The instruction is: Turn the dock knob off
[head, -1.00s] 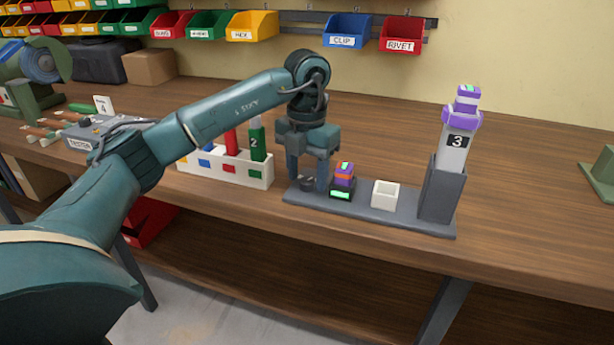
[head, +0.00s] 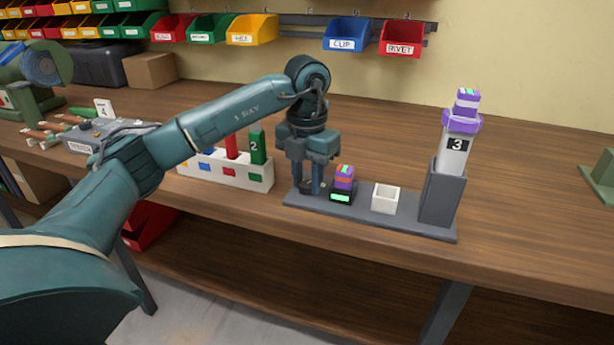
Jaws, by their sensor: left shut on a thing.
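The dock (head: 411,220) is a long grey base near the front edge of the bench. My left gripper (head: 309,187) points straight down over its left end, with its fingers shut on the dark dock knob, which they mostly hide. Right of the fingers, a black unit with a lit green display (head: 341,197) carries a purple and orange block (head: 344,177). A white open cup (head: 385,199) sits in the middle of the dock. A grey holder at the right end has a tilted light piece marked 3 (head: 455,158) with purple parts on top. My right gripper is out of view.
A white rack (head: 258,179) with coloured squares and upright red and green pieces stands left of the dock. A grey tester box (head: 90,140) with cables lies further left. Bins hang along the back wall. The bench right of the dock is mostly clear.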

